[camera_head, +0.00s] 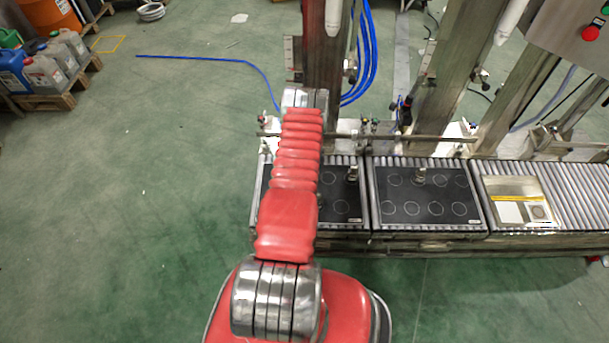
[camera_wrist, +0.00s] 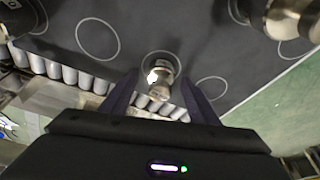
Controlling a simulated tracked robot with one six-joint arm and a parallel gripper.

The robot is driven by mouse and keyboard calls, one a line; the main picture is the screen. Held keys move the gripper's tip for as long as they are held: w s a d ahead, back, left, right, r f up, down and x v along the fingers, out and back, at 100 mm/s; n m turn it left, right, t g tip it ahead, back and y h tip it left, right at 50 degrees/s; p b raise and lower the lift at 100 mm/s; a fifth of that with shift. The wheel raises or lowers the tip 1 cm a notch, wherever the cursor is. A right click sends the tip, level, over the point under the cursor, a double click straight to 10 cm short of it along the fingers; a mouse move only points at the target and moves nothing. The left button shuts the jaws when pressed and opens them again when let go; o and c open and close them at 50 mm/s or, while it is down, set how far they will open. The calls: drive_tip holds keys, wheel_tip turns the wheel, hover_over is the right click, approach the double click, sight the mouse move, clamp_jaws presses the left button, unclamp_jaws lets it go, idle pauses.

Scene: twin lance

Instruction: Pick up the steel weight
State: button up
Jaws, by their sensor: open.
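In the wrist view, a small shiny steel weight (camera_wrist: 162,67) stands at a ring on the black board (camera_wrist: 130,18). My gripper (camera_wrist: 160,82) is open, its two dark fingers to either side of the weight with gaps visible; I cannot tell how far above the board the tips are. In the head view, my red arm hides my gripper and part of the left black board (camera_head: 341,210). One small steel piece (camera_head: 352,175) shows on that board, right of my arm. I cannot tell whether it is the weight between my fingers.
A larger metal piece (camera_wrist: 288,20) is at the wrist view's upper right. Another steel piece (camera_head: 420,177) stands on the second board (camera_head: 405,210).

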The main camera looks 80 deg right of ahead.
clamp_jaws()
idle(0.7)
